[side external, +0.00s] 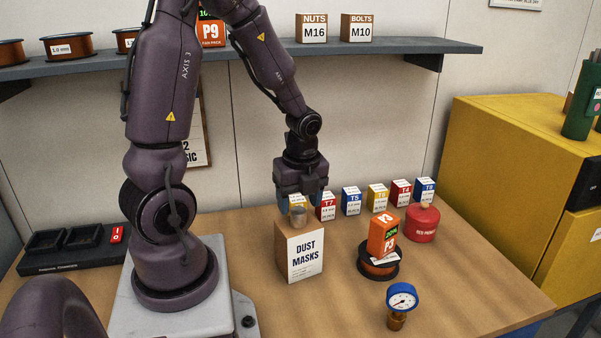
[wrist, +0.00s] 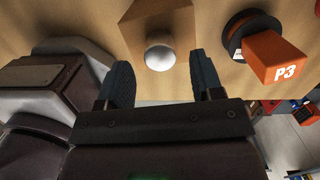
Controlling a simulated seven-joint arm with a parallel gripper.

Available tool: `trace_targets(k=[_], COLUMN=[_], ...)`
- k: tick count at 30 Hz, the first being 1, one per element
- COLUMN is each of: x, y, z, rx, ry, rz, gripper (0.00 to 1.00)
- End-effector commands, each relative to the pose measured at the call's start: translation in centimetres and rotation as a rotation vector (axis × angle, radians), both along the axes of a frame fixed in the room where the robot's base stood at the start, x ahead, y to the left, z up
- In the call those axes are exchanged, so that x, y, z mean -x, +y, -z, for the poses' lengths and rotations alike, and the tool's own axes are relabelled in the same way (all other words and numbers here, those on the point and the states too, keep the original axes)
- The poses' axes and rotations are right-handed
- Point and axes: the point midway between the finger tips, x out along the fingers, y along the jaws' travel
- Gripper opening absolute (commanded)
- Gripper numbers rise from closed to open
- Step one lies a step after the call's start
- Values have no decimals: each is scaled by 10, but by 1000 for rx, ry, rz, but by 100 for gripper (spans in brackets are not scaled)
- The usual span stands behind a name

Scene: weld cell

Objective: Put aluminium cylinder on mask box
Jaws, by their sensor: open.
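The aluminium cylinder (side external: 298,216) is a small grey upright piece on top of the brown mask box (side external: 306,253), whose front reads DUST MASKS. In the wrist view the cylinder (wrist: 160,58) shows as a pale round top over the box (wrist: 178,22), ahead of the gap between the fingers. My gripper (side external: 299,204) is just above and behind the cylinder in the side view. In the wrist view my gripper (wrist: 163,85) is open, its two dark fingers apart with nothing between them.
Right of the box, an orange P3 box (side external: 383,235) sits on a dark spool (side external: 378,262). A red tin (side external: 422,223) and a gauge (side external: 401,300) stand further right. Several small labelled boxes (side external: 351,200) line the back.

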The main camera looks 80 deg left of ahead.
Motion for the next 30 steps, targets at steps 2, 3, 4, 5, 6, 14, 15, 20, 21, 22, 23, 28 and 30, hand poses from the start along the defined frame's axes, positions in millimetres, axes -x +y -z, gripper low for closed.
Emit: trace_targets(k=[2,3,4,5,6,14,15,20,21,22,23,28,30], x=[-2,-1,-1,-2,-2,-2,-2,-4,-4,-4,-4,5,11], y=[-1,-3,-4,-4,-5,-10,-11,-26,-33,-40,-48,-93,-109], z=[-20,-29,-35,-42,-50,-84,-87,-103,-109,-114,-120,-151,-161], rx=[-5,-4,-4,-5,-4,-1,-2,-11,-12,-11,-6,94,164], ry=[-7,-8,-8,-8,-7,-3,-3,-66,-102,-132,-166,-365,-426], rz=[-1,0,0,-1,0,-1,-4,-118,-184,-241,-305,-717,-881], gripper=[60,60,60,60,60,60,60,60,60,60,60,60,60])
